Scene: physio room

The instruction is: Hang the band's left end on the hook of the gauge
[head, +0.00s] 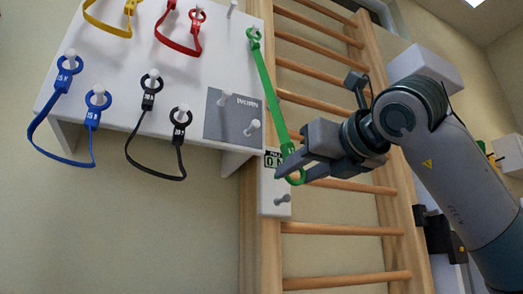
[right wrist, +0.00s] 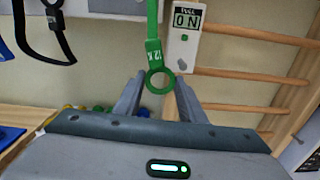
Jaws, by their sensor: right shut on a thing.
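The green band (head: 268,85) runs straight from an upper ring (head: 254,36), by the white board's right edge, down to its lower ring. I cannot tell whether a peg passes through the upper ring. My right gripper (head: 288,166) is shut on the lower end; in the right wrist view the green ring (right wrist: 160,81) shows between the fingers (right wrist: 158,98). The gauge (head: 270,190), a white box reading 0 N, is on the ladder's left post, just behind and below the gripper. Its grey hook (head: 283,200) is bare. The gauge also shows in the right wrist view (right wrist: 185,45). My left gripper is out of view.
The white board (head: 205,75) holds yellow, red, blue (head: 62,150) and black (head: 155,165) bands on pegs. Its grey "WORN" patch (head: 225,128) has bare pegs. Wooden ladder rungs (head: 345,230) lie behind my right arm. Wall left of the gauge is clear.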

